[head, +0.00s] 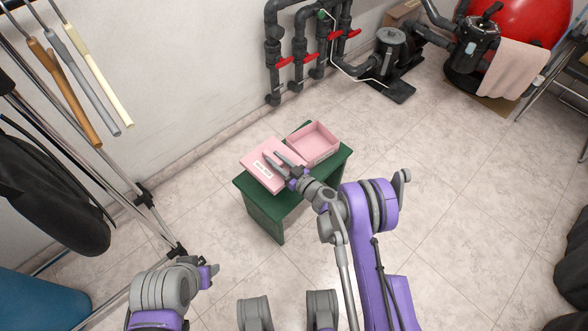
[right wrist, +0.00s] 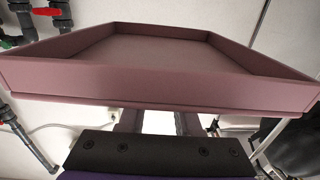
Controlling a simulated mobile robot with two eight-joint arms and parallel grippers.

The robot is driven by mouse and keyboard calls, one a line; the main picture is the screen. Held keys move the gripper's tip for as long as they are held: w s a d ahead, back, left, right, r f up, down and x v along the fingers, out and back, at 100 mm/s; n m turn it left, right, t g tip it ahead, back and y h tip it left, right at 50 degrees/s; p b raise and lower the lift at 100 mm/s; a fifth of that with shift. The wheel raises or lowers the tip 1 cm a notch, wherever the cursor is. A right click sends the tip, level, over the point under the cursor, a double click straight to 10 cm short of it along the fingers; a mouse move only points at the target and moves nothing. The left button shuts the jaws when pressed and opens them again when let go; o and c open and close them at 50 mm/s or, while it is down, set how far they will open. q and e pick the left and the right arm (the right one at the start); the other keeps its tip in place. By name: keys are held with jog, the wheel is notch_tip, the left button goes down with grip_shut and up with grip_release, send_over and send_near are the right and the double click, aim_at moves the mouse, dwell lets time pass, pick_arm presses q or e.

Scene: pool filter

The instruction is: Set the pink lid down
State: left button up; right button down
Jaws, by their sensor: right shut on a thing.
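The pink lid (head: 257,158), with a small white label, shows over the left part of the green bench (head: 265,215). In the right wrist view the lid (right wrist: 150,90) fills the upper picture, its raised rim and shallow inside visible. My right gripper (head: 276,160) is shut on the lid, its fingers passing behind the near rim in the wrist view. I cannot tell whether the lid touches the bench. The open pink box (head: 314,141) stands on the right part of the bench, beside the lid. My left gripper (head: 211,272) is low in the head view, away from the bench; its jaws are unclear.
Dark pipes with red valve handles (head: 284,62) run along the wall behind the bench. A pump (head: 392,48) and a red tank (head: 515,30) stand at the back right. Poles and a rack (head: 140,195) are at the left. The tiled floor right of the bench is clear.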

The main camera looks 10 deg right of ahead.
notch_tip(320, 180, down, 7)
jog(key=shift+b, duration=0.9)
jog(key=shift+f+b, duration=0.5)
jog(key=shift+f, duration=1.5)
jog(key=shift+f, duration=0.2)
jog(key=c, duration=0.6)
grip_release()
jog(key=shift+r, duration=0.2)
